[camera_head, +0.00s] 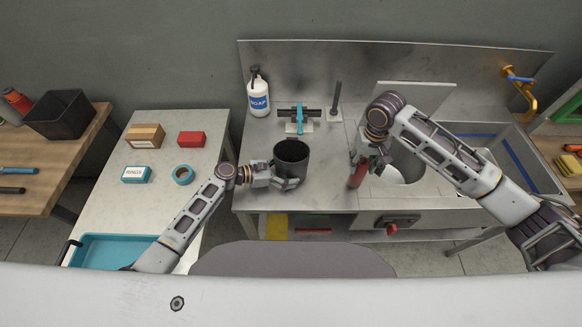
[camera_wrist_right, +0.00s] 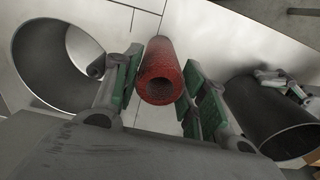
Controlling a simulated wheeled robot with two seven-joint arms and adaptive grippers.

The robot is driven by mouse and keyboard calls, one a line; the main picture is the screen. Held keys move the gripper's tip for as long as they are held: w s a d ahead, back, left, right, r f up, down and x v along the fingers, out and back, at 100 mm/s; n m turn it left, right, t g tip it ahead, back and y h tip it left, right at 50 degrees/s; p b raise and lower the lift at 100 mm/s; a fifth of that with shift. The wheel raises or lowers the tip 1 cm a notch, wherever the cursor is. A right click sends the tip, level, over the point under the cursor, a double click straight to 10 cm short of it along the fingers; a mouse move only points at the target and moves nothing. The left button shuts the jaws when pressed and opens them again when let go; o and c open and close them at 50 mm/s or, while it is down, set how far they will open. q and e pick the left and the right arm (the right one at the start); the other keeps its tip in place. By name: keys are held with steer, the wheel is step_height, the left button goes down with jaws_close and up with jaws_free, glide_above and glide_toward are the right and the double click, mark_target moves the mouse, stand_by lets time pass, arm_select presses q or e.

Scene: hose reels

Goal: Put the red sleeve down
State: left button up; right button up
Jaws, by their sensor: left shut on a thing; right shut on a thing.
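The red sleeve (camera_head: 358,173) is a short hollow tube near the front edge of the steel counter. My right gripper (camera_head: 362,165) is shut on it. In the right wrist view the red sleeve (camera_wrist_right: 160,78) shows its open end, between the green-padded fingers of the right gripper (camera_wrist_right: 160,88). Whether its lower end touches the counter cannot be told. My left gripper (camera_head: 287,183) is shut on a dark grey cylindrical cup (camera_head: 291,157), which stands at the counter's front left. The cup also shows in the right wrist view (camera_wrist_right: 265,115).
A round basin opening (camera_head: 408,163) lies right of the sleeve. The counter between cup and sleeve is clear.

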steer(key=shift+r, duration=0.1)
step_height(320, 180, up, 18)
steer(key=f, duration=0.1)
glide_above(292, 154)
steer(key=s, duration=0.4)
steer(key=shift+s+a+r, duration=0.1)
steer(key=shift+r, duration=0.15)
step_height(292, 154, down, 14)
steer(key=shift+f, duration=0.1)
stand_by(0.3)
steer(key=shift+f, duration=1.9)
steer(key=shift+f, duration=0.15)
